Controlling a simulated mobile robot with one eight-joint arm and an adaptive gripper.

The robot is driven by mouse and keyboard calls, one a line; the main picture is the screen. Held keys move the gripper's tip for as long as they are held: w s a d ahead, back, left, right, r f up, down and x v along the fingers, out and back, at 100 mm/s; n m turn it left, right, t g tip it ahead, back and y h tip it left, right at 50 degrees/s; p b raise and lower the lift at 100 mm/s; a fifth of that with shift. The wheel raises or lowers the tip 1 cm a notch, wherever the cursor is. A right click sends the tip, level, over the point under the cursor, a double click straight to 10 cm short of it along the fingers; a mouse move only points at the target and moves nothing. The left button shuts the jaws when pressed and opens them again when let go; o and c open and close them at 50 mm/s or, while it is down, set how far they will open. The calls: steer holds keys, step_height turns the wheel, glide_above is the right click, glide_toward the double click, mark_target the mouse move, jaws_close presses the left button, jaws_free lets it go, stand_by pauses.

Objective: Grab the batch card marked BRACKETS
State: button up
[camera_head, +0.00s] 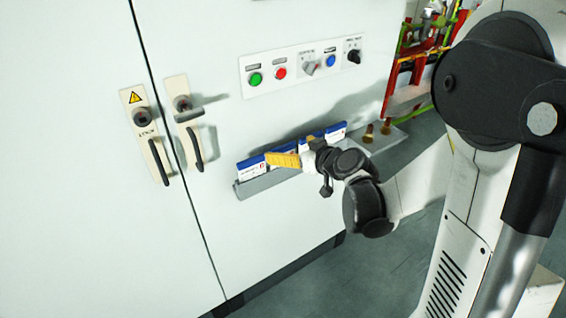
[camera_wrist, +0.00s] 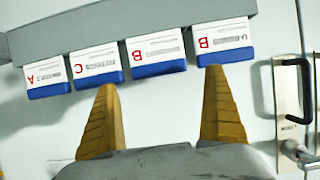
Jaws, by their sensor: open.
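Several white cards with blue edges stand in a grey holder (camera_head: 250,190) on the cabinet front. In the wrist view they show upside down below the holder rail (camera_wrist: 130,22): a card marked A (camera_wrist: 47,74), one marked C (camera_wrist: 98,64), one marked B (camera_wrist: 155,48), and another marked B (camera_wrist: 224,38) at the right. Their small printed words are too blurred to read, so I cannot tell which says BRACKETS. My gripper (camera_wrist: 160,80) is open and empty, its yellow fingers apart below the cards, the middle B card between the fingertips' lines. In the head view it partly hides the cards.
A button panel (camera_head: 303,66) is above the holder. Door handles (camera_head: 190,125) are to the left, and one shows at the right in the wrist view (camera_wrist: 292,95). A red rack (camera_head: 405,85) and a grey tray with brushes (camera_head: 384,138) are at the right.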

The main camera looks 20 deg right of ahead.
mark_target(284, 147)
steer(key=x, duration=0.3)
steer(key=shift+w+b, duration=0.1)
steer(key=shift+b, duration=0.25)
steer(key=shift+c, duration=0.7)
steer(key=c, duration=1.2)
